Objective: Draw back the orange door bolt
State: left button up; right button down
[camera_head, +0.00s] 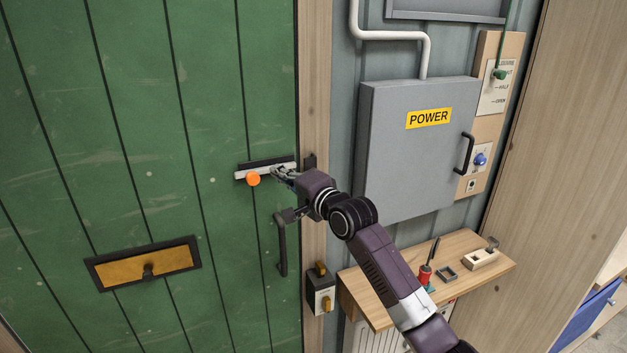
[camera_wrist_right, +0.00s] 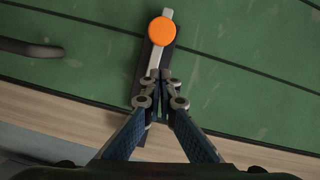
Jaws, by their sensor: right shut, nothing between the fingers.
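The door bolt is a pale metal bar (camera_head: 240,176) with a round orange knob (camera_head: 253,179), mounted on a dark plate (camera_head: 262,162) on the green door. The orange knob (camera_wrist_right: 162,31) also shows at the top of the right wrist view, on the far part of the bar. My right gripper (camera_head: 277,175) is shut and empty, in front of the bolt bar, to the right of the knob. In the right wrist view the fingertips (camera_wrist_right: 158,78) are together over the bar, short of the knob and apart from it. The gripper partly hides the bar. My left gripper is not in view.
A black door handle (camera_head: 282,250) hangs below the bolt. A grey POWER cabinet (camera_head: 410,160) stands right of the door frame (camera_head: 315,90). A wooden shelf (camera_head: 365,297) with small items sits below it. A brass letter plate (camera_head: 130,268) is at lower left. The door left of the knob is clear.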

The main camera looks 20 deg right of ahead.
pick_arm(q)
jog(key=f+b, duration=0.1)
jog(key=b, duration=0.1)
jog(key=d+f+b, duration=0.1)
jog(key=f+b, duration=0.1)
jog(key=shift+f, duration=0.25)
pick_arm(e)
jog(key=d+v, duration=0.1)
jog(key=v, duration=0.9)
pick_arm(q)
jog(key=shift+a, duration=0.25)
pick_arm(e)
jog(key=shift+d+f, duration=0.1)
jog(key=shift+d, duration=0.05)
